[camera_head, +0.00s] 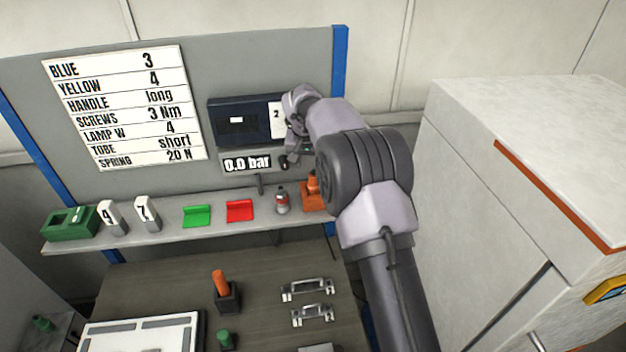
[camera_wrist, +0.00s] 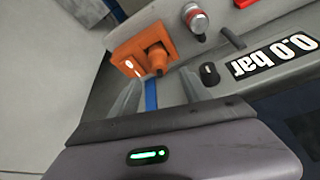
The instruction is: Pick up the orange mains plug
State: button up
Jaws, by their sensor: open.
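The orange mains plug (camera_head: 314,196) stands at the right end of the wall shelf in the head view, partly hidden by my arm. In the head view the fingers are largely hidden by my arm.
A red-and-grey bottle-like item (camera_head: 282,201) stands just left of the plug on the shelf (camera_head: 175,232). A 0.0 bar display (camera_head: 247,164) and dark box (camera_head: 238,121) are on the panel behind. A large pale cabinet (camera_head: 490,200) stands at right.

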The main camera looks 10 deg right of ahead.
aim_at(313, 174)
jog(key=x, duration=0.3)
jog(key=shift+w+f, duration=0.15)
jog(key=shift+w, duration=0.05)
jog(key=x, duration=0.2)
jog(key=p+x, duration=0.1)
jog(key=x, duration=0.1)
jog(key=p+x, duration=0.1)
jog(key=x, duration=0.1)
jog(key=shift+w+d+r, duration=0.2)
jog(key=shift+w+d, duration=0.1)
jog(key=shift+s+r, duration=0.1)
jog(key=shift+s, duration=0.1)
jog(key=shift+c, duration=0.2)
jog(key=c, duration=0.3)
grip_shut()
